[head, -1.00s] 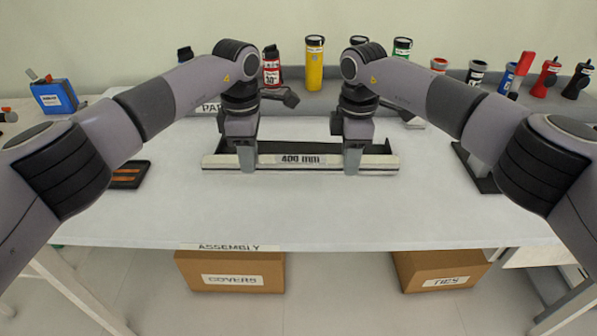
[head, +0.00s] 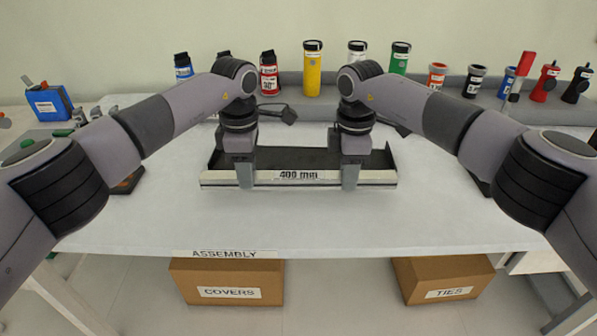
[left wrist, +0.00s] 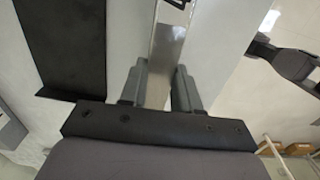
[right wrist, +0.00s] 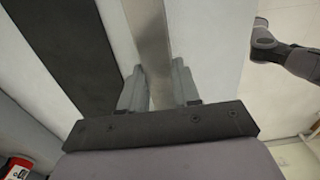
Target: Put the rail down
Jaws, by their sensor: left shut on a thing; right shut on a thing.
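The rail (head: 298,185) is a long, light piece labelled "400 mm" with a dark tray-like strip (head: 290,158) behind its front face. It lies across the white assembly table in the head view. My left gripper (head: 245,178) is shut on the rail left of the label. My right gripper (head: 350,178) is shut on it right of the label. The rail's metal edge runs between the fingers in the left wrist view (left wrist: 165,50) and the right wrist view (right wrist: 150,40). Whether the rail touches the table is hard to tell.
Several bottles and canisters, including a yellow one (head: 313,70), stand on the grey shelf behind. A blue box (head: 49,102) is at the far left. The table (head: 330,228) is clear in front of the rail. Boxes marked COVERS (head: 228,278) and TIES (head: 445,280) are below.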

